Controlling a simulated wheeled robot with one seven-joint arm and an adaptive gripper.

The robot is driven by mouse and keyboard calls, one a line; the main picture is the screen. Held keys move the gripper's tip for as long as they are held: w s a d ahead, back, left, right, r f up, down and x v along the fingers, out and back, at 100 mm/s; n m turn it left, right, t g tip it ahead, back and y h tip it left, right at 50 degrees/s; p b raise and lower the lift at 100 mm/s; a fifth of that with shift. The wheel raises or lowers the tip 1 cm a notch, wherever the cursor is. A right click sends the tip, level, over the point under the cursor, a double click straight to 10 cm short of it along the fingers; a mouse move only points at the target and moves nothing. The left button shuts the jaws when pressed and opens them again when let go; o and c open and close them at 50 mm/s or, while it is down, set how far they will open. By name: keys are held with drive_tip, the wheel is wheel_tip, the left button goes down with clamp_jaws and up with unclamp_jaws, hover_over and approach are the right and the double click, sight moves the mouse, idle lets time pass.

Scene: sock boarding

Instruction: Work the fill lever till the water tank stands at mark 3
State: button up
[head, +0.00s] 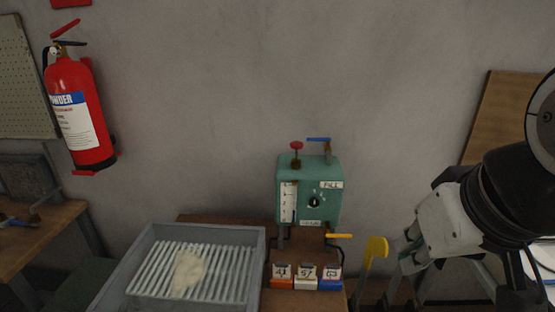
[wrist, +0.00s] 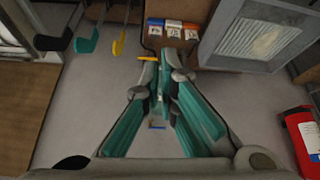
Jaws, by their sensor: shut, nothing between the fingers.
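The teal water tank box (head: 309,190) stands at the wall in the middle of the head view. A white gauge strip (head: 288,202) with marks is on its front left; the water level is too small to read. A FILL label (head: 331,184) is at its front upper right. A blue-handled lever (head: 319,139) stands on top above that label, beside a red knob (head: 296,145). My gripper (head: 408,255) is right of the tank, apart from the levers. In the wrist view my gripper (wrist: 160,75) is shut and empty; its fingers partly hide the tank.
A yellow handle (head: 339,236) sticks out at the tank's lower right. Numbered blocks (head: 305,277) stand below it. A grey tray (head: 258,265) with a ribbed rack and pale cloth is at lower left. A yellow paddle (head: 375,247) is near my gripper. A fire extinguisher (head: 80,110) hangs left.

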drive_tip(key=shift+o, duration=1)
drive_tip(key=shift+w+a, duration=0.1)
drive_tip(key=shift+w, duration=0.05)
drive_tip(key=w+a+f+m+g+y+b, duration=0.1)
drive_tip(key=w+a+y, duration=0.1)
drive_tip(key=w, duration=0.4)
drive_tip(key=w+a+f+m+g+y+b, duration=0.1)
drive_tip(key=w+a+y+b, duration=0.15)
drive_tip(key=w, duration=0.35)
drive_tip(key=m+t+y+b, duration=0.4)
drive_tip(key=m+t+y, duration=0.2)
drive_tip(key=m+t, duration=0.3)
approach(318, 140)
drive_tip(key=x, duration=1.1)
clamp_jaws()
